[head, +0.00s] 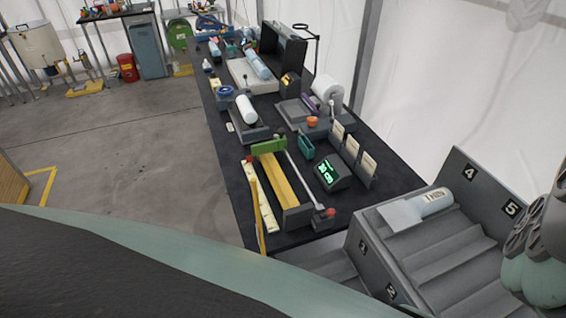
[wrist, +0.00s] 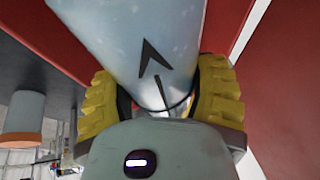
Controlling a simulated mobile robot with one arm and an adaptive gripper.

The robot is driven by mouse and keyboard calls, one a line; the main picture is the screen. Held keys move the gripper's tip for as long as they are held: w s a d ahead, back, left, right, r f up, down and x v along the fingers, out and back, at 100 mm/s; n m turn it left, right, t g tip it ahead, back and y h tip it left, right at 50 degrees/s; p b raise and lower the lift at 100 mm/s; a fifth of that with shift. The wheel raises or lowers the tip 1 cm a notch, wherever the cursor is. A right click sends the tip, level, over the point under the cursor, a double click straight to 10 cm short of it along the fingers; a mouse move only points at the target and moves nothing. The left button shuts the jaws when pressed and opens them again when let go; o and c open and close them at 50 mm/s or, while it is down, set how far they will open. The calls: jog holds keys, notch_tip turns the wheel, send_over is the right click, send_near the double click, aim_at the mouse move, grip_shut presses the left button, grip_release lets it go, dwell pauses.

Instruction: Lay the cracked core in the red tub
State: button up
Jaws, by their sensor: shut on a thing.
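My gripper (wrist: 163,95), with yellow ridged finger pads, is shut on the cracked core (wrist: 150,40) in the wrist view. The core is a pale blue cylinder with a black arrow mark and a thin dark line, and its far end runs out of the frame. Red walls (wrist: 275,100) stand on both sides of it, and look like the red tub seen from very close. I cannot tell whether the core touches them. The gripper and the held core do not show in the head view.
The head view shows a long dark bench (head: 222,190) full of tools and parts. A grey numbered rack (head: 455,265) holds one labelled core (head: 432,203). A small red bucket (head: 127,67) stands far left. The floor (head: 120,150) left of the bench is clear.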

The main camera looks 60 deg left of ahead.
jog(key=shift+w, duration=0.1)
notch_tip(320, 180, down, 8)
jog(key=b, duration=0.8)
jog(key=shift+f+b, duration=0.15)
jog(key=shift+b, duration=0.2)
jog(key=shift+f+b, duration=0.25)
jog(key=shift+b, duration=0.05)
dwell(0.8)
jog(key=o, duration=1.4)
